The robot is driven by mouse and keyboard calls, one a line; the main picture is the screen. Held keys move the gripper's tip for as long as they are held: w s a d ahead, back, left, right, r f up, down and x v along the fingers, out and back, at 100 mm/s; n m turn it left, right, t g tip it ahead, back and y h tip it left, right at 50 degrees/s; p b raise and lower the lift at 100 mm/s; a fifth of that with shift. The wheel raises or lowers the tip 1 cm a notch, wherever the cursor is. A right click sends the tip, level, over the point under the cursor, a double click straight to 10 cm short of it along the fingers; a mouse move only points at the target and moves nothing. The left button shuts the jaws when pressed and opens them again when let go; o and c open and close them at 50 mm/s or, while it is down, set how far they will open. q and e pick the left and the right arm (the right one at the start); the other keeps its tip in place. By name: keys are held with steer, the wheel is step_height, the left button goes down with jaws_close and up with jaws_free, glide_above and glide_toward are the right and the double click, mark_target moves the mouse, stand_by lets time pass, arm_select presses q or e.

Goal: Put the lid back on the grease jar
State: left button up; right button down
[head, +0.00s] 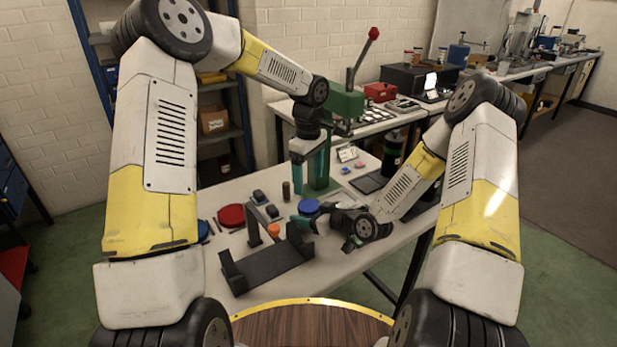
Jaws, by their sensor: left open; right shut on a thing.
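A blue round piece (308,206) is at my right gripper (302,217), which is low over the table and reaches in from the right. The gripper is shut on this piece; I cannot tell whether it is the lid alone or has the jar under it. My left gripper (310,182) points down above and behind the blue piece, open and empty between its teal fingers. A red disc (231,216) lies flat on the table to the left. A small brown cylinder (286,190) stands behind. I cannot tell which thing is the open grease jar.
A black bracket (268,264) stands at the table's (219,272) front, with an orange-topped piece (273,230) by it. Small dark blocks (259,196) lie near the red disc. A green lever press (345,104) stands behind my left gripper. Part of the table's left side is bare.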

mark_target(308, 205)
arm_select(q)
steer(key=shift+f, duration=4)
steer(key=c, duration=1.5)
steer(key=m, duration=0.6)
